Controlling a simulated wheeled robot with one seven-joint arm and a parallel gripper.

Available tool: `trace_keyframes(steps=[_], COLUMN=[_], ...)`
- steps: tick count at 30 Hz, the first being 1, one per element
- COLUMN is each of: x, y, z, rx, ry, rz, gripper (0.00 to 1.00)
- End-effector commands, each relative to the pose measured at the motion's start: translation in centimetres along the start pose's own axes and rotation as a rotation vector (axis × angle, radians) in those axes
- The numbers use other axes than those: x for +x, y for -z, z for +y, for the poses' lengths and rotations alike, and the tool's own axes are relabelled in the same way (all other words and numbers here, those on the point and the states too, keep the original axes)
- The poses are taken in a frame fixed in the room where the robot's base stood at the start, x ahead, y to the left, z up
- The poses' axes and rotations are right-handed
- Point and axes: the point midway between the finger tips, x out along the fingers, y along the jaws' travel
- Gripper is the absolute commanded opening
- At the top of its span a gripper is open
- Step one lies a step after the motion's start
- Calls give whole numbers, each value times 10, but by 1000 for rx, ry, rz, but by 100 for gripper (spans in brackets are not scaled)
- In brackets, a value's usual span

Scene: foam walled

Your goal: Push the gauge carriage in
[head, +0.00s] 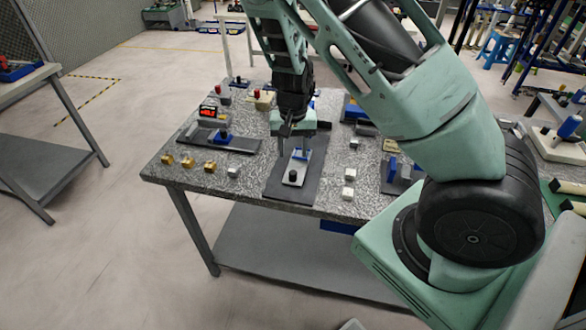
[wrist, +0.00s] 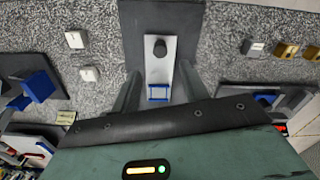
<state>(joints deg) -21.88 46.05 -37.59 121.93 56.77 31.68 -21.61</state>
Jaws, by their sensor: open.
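Farther left, a blue carriage (head: 222,135) sits on another dark base beside a red-lit display (head: 207,111). No label shows which is the gauge carriage.
Several brass blocks (head: 188,162) and a pale block (head: 233,172) lie at the table's front left. White blocks (head: 349,174) stand right of the middle base. A blue fixture (head: 391,163) stands farther right, partly behind my arm.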

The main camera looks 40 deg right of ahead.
Motion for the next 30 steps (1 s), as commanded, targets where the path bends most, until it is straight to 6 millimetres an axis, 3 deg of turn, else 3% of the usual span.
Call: trace_keyframes(steps=[6, 12, 25, 26, 30], x=[45, 72, 82, 82, 82], y=[0, 0, 0, 0, 0], z=[1, 0, 0, 0, 0], rx=[2, 1, 0, 0, 0], ry=[-2, -1, 1, 1, 1], rz=[-2, -1, 1, 1, 1], gripper=[45, 45, 45, 39, 0])
